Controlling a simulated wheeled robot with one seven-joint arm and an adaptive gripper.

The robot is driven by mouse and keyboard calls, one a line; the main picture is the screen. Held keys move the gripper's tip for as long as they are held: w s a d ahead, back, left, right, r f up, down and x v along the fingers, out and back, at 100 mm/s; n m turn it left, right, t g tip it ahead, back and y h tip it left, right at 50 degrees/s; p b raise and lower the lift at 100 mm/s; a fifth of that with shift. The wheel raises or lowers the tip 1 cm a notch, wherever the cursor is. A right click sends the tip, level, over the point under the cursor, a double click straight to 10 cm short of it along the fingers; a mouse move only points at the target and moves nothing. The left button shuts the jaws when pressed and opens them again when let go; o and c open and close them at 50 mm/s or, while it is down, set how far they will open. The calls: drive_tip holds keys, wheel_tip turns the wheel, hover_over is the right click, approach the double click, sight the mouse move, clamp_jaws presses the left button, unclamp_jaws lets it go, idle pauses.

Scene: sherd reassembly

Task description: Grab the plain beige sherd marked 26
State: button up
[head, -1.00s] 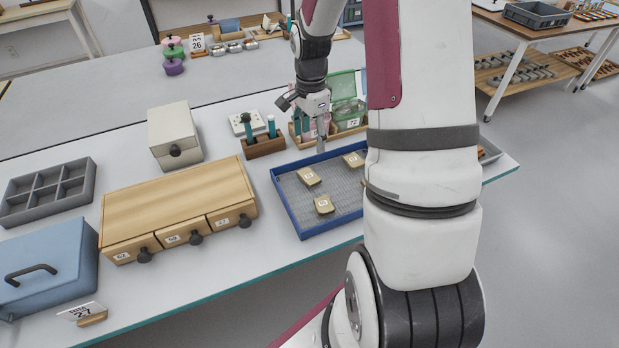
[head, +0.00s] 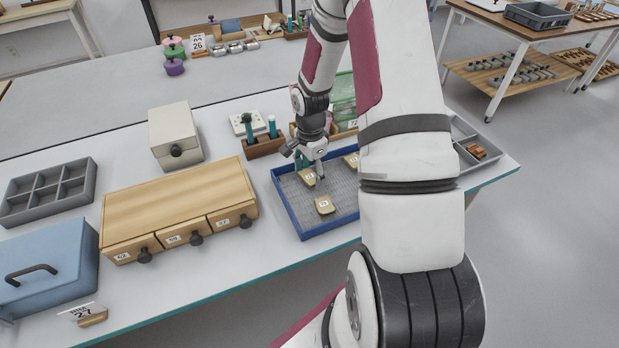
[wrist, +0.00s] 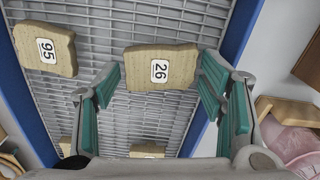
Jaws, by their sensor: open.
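The plain beige sherd marked 26 (wrist: 162,68) lies flat on the grey mesh floor of the blue-rimmed tray (head: 291,218). In the wrist view it sits between and just beyond my open fingertips (wrist: 160,88), its label turned sideways. In the head view my gripper (head: 311,170) is low over the tray, beside a beige sherd (head: 308,179) that appears to be the same one. Nothing is held. Whether the fingers touch the sherd cannot be told.
Sherd 95 (wrist: 45,49) lies left of it in the wrist view. Another sherd (wrist: 147,150) is partly hidden below. A wooden drawer box (head: 175,205) stands left of the tray; a tube rack (head: 264,146) and a green bin (head: 343,100) stand behind.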

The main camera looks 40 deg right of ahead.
drive_tip(key=shift+f, duration=0.1)
drive_tip(key=shift+c, duration=0.6)
drive_tip(key=c, duration=0.8)
